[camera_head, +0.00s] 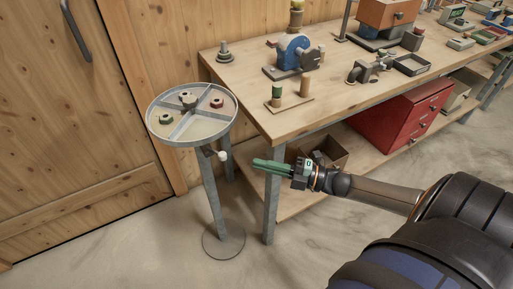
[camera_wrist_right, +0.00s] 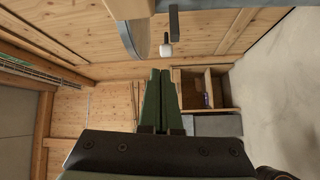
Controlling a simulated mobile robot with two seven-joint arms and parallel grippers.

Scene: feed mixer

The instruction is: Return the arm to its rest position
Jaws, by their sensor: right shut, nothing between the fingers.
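My right gripper (camera_head: 256,165) has green fingers and is shut with nothing between them. It is held out in front of the workbench (camera_head: 262,110), below the level of its top and just right of the round tray stand. In the right wrist view the two green fingers (camera_wrist_right: 160,75) lie side by side and point up the picture. My right arm (camera_head: 375,192) reaches in from the lower right. My left gripper does not show in either view.
The round divided tray (camera_head: 152,122) on a metal stand holds several small parts. A white knob (camera_head: 224,155) juts from under it, close to the fingertips. The bench carries tools and a blue machine (camera_head: 294,52). A red drawer cabinet (camera_head: 402,117) stands underneath. Floor at lower left is clear.

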